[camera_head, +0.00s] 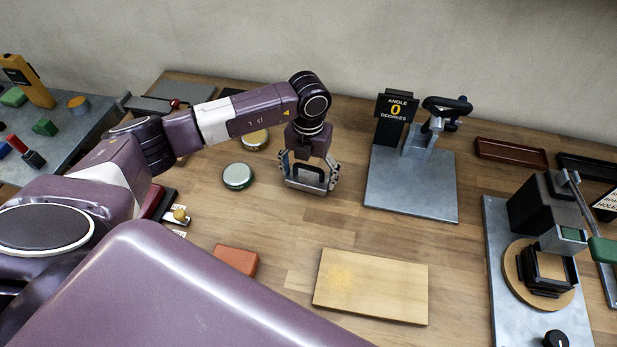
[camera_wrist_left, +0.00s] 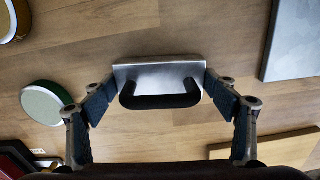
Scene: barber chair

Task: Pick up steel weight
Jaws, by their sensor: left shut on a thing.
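The steel weight (camera_head: 304,187) is a silvery metal block with a black handle arched over it. It also shows in the left wrist view (camera_wrist_left: 160,74), with its black handle facing the camera. My left gripper (camera_head: 309,177) is shut on the steel weight, with one finger at each end of the block. The fingers (camera_wrist_left: 159,88) also flank it in the left wrist view. I cannot tell whether the weight touches the wooden table or hangs just above it. My right gripper is not in view.
A green-rimmed round tin (camera_head: 238,176) stands left of the weight. A grey angle fixture (camera_head: 410,195) stands to its right. A pale wooden board (camera_head: 371,287) and a reddish block (camera_head: 236,260) lie nearer. Bare table separates the weight from the board.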

